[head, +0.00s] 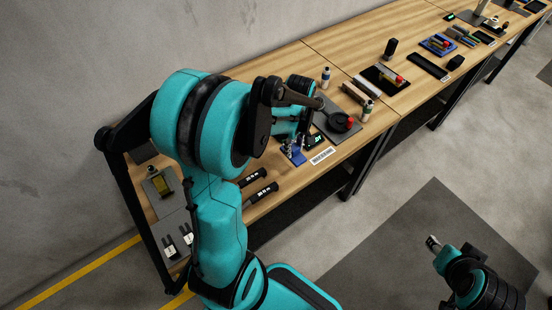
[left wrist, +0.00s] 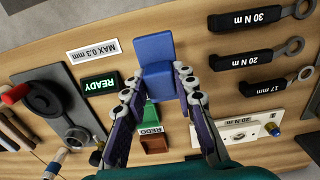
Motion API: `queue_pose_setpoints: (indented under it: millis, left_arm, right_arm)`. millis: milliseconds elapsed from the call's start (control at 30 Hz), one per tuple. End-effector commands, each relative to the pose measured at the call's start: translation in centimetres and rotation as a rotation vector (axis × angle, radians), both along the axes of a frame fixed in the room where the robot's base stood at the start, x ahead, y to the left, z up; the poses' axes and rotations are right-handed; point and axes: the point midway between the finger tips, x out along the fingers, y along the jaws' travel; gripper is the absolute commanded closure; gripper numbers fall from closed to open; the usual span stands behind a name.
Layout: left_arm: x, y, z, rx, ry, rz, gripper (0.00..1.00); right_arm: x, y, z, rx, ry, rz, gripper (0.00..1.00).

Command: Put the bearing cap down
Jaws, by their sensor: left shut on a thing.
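In the left wrist view my left gripper (left wrist: 159,80) has its two fingers on either side of a blue blocky piece (left wrist: 157,82), which I take to be the bearing cap. The gripper is shut on it. A flat blue face (left wrist: 152,45) shows just beyond; I cannot tell whether it belongs to the same piece. In the head view the left gripper (head: 294,155) is low over the bench near its front edge, partly hidden by my arm. My right gripper (head: 433,243) is at the lower right over the floor, clear of the bench; its jaws are too small to read.
A green READY sign (left wrist: 101,87) and a MAX 0.3 mm label (left wrist: 93,50) lie left of the gripper. A grey plate (left wrist: 60,85) carries a dark round fixture. Several wrenches (left wrist: 257,58) lie right. Bare wood (left wrist: 190,35) shows around the blue piece.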

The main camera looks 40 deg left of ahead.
Motion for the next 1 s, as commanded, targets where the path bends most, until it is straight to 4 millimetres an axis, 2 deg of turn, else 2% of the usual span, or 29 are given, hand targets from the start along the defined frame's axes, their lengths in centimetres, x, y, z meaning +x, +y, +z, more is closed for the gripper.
queue_pose_setpoints:
  millis: [100,333,467,700,1000]
  left_arm:
    - [-1.4,2.6,-2.0,0.000,0.000,0.005,1.00]
    - [-3.0,5.3,-3.8,0.000,0.000,0.000,1.00]
    - [-3.2,5.6,-4.3,0.000,0.000,-0.003,1.00]
    - [-3.1,5.6,-7.8,0.000,0.000,-0.004,1.00]
    - [-3.2,5.6,-8.0,0.000,0.000,-0.004,1.00]
  right_arm:
    - [0.0,0.0,-1.0,0.000,0.000,0.000,0.60]
    - [0.0,0.0,-1.6,0.000,0.000,0.000,0.60]
    - [0.0,0.0,-1.8,0.000,0.000,0.000,0.60]
    - [0.0,0.0,-3.3,0.000,0.000,0.000,0.60]
    - [0.0,0.0,-3.2,0.000,0.000,0.000,0.60]
